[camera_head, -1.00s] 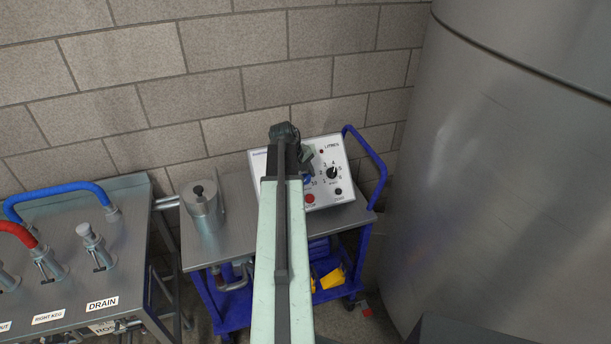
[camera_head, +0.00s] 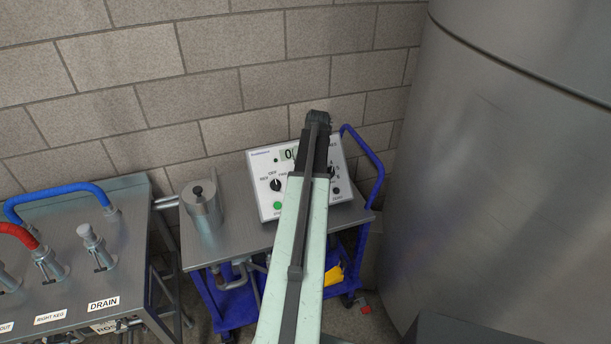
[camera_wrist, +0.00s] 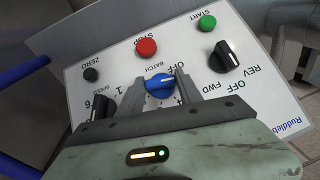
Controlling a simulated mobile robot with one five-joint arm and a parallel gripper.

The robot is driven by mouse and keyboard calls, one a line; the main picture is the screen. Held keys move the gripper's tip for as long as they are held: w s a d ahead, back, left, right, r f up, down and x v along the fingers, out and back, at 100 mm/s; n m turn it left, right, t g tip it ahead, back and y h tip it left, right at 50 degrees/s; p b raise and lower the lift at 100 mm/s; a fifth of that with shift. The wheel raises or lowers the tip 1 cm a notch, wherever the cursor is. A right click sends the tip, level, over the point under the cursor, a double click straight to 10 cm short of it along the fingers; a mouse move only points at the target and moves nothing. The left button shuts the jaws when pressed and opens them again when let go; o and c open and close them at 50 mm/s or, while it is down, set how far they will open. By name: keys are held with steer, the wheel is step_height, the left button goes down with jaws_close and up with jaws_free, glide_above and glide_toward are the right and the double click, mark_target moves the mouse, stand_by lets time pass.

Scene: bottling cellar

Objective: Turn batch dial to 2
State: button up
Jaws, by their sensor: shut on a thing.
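The batch dial (camera_wrist: 160,84) is a blue knob on a white control panel (camera_head: 262,203), seen upside down in the wrist view. The word BATCH is printed beside it, with OFF on its right, a 1 on its left and a 4 near its lower right. Its pointer's exact setting I cannot read. My gripper (camera_wrist: 157,86) is shut on the blue dial, one finger on each side. In the head view my arm covers the middle of the panel and hides the batch dial and my fingertips.
Close by on the panel are a red stop button (camera_wrist: 146,47), a black speed dial (camera_wrist: 100,104), a black OFF/FWD/REV dial (camera_wrist: 224,55) and a green start button (camera_wrist: 207,22). The panel stands on a blue trolley (camera_head: 233,304) beside a metal canister (camera_head: 203,213). A large steel tank (camera_head: 500,170) is at right.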

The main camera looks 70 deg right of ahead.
steer(key=shift+a, duration=0.1)
stand_by(0.4)
steer(key=o, duration=1.4)
steer(key=r+p, duration=0.2)
steer(key=s+r+p, duration=0.1)
steer(key=r+p, duration=0.4)
steer(key=shift+s+r+p, duration=0.3)
steer(key=shift+s+r, duration=0.05)
